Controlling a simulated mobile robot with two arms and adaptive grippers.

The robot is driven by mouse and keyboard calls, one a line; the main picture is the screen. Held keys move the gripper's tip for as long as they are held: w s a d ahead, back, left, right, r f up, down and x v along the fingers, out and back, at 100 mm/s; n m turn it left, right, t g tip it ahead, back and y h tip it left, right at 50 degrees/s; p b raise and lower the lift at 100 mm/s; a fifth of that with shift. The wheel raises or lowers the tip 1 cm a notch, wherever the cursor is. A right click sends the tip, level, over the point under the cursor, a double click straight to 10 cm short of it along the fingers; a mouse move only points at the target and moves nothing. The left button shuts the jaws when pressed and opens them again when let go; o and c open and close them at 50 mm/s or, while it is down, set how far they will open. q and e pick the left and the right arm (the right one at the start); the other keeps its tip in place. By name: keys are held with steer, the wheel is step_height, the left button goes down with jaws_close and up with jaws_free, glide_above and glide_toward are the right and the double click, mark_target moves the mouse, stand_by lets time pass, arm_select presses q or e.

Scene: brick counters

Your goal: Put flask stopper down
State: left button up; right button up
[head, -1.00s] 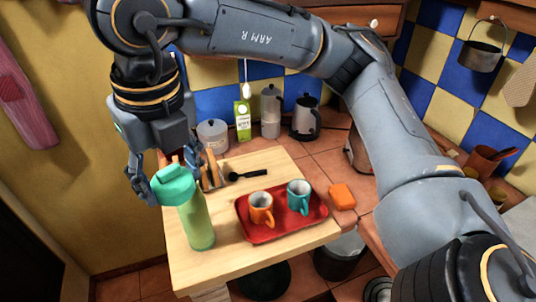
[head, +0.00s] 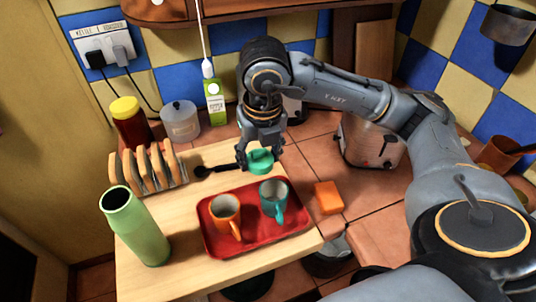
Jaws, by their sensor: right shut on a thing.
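The flask stopper (head: 261,162) is a teal-green cap. My right gripper (head: 260,158) is shut on it, low over the back right part of the wooden board, just behind the red tray. I cannot tell whether the stopper touches the board. The green flask (head: 139,228) stands open-topped at the board's left front, its dark mouth showing. My left gripper is not in view.
A red tray (head: 245,250) with an orange mug (head: 226,213) and a teal mug (head: 272,199) fills the board's front right. A black spoon (head: 212,170) lies left of the stopper. A toast rack (head: 148,168) stands behind the flask. An orange block (head: 329,198) lies right of the board.

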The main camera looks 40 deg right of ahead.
steer(key=w+d+f+p, duration=0.1)
steer(key=w+d+f, duration=0.1)
steer(key=w, duration=0.1)
steer(key=w+d+f+p, duration=0.1)
steer(key=w+d+f, duration=0.1)
steer(key=w+f, duration=0.1)
steer(key=w+d+f+p, duration=0.1)
steer(key=w+d+f, duration=0.2)
steer(key=shift+w+d+f, duration=0.2)
steer(key=shift+w+f, duration=0.1)
steer(key=shift+f, duration=0.15)
step_height(320, 180, down, 3)
steer(key=shift+w+d+p, duration=0.1)
steer(key=shift+w+p, duration=0.05)
steer(key=shift+p, duration=0.7)
steer(key=shift+f, duration=0.25)
